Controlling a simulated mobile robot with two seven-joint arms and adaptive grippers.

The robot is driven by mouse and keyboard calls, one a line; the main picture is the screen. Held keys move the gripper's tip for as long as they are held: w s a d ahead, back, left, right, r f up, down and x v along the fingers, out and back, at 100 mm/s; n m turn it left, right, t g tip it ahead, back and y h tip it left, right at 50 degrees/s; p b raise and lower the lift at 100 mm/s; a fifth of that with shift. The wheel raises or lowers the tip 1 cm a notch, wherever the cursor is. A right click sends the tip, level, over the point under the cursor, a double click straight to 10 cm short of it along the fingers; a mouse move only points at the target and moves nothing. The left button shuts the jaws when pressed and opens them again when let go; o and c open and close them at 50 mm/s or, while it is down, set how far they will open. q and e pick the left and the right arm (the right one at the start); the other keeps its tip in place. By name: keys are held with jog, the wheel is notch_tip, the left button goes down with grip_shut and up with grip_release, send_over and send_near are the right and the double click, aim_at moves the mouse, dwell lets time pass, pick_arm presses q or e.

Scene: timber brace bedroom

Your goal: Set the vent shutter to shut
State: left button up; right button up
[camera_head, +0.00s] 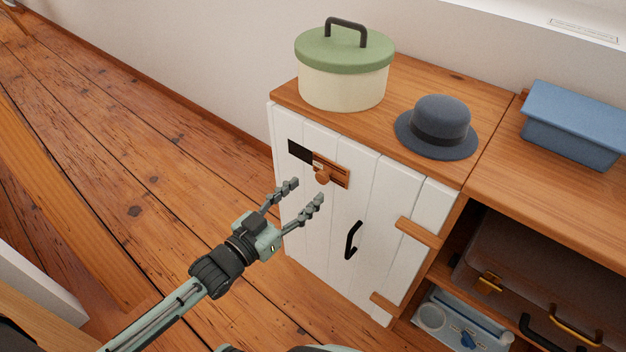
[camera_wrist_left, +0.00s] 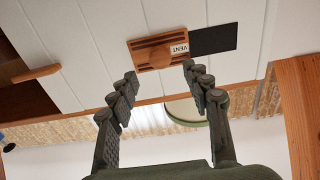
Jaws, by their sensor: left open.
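The vent shutter (camera_head: 335,172) is a small brown slatted wooden panel with a round knob (camera_head: 322,178), high on a white plank door. A dark rectangular vent opening (camera_head: 299,151) shows uncovered just left of it. In the left wrist view the shutter (camera_wrist_left: 151,52) bears a label reading VENT, and the dark opening (camera_wrist_left: 213,39) is on its right. My left gripper (camera_head: 305,191) is open and empty in front of the door, its fingertips pointing at the shutter just short of the knob. The fingertips (camera_wrist_left: 159,75) show on either side below the shutter there. My right gripper is out of view.
A black door handle (camera_head: 352,240) and wooden hinge straps (camera_head: 418,233) are on the same door. A green-lidded round box (camera_head: 344,84) and a grey hat (camera_head: 438,125) stand on the cabinet top (camera_head: 480,95).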

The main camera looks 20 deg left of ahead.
aim_at(320, 179)
pick_arm(q)
jog(key=x, duration=0.5)
jog(key=shift+s, duration=0.1)
grip_shut()
